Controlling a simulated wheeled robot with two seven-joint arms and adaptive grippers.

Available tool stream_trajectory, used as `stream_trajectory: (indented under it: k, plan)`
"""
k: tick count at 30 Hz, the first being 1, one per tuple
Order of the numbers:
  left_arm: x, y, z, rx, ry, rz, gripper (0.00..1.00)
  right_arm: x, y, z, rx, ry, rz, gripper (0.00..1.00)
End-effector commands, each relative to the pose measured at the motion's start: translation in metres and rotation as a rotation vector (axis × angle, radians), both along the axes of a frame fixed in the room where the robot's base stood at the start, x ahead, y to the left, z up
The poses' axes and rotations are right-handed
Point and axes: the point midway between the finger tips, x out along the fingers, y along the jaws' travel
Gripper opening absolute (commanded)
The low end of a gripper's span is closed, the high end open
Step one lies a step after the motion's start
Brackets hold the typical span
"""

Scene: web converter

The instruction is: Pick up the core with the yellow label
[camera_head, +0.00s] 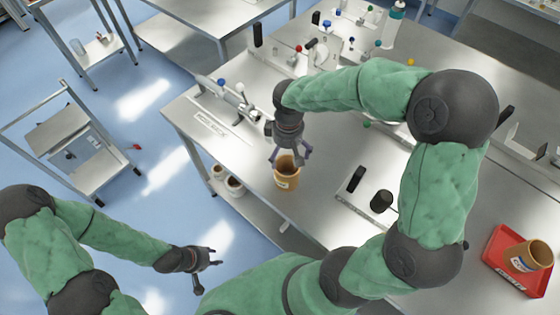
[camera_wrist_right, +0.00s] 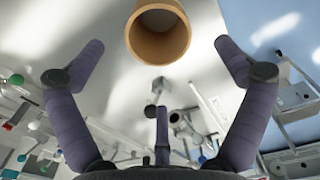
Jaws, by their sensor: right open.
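A brown, hollow core (camera_head: 287,181) stands upright near the left edge of the metal table. A small pale label shows on its side; I cannot tell its colour for sure. My right gripper (camera_head: 290,154) is open just above and behind this core, its fingers pointing down. In the right wrist view the core's open end (camera_wrist_right: 160,57) lies ahead, between and beyond the spread fingers (camera_wrist_right: 160,44), with nothing held. A second brown core (camera_head: 527,257) sits tilted on a red tray (camera_head: 490,258) at the right, with a pale and blue label. My left gripper (camera_head: 207,257) is open and empty over the floor.
A metal fixture (camera_head: 235,100) lies along the table's left side. Black knobs (camera_head: 381,201) stand right of the near core. Bottles (camera_head: 393,22) and small parts crowd the back. Two cups (camera_head: 235,185) sit on the lower shelf. A cart (camera_head: 75,145) stands left.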

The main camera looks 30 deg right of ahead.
Motion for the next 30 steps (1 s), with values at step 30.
stream_trajectory:
  k: [30]
  plan:
    - [-0.001, 0.0, -0.018, 0.0, 0.001, 0.0, 0.4, 0.0, -0.003, -0.107, 0.001, 0.001, 0.0, 1.0]
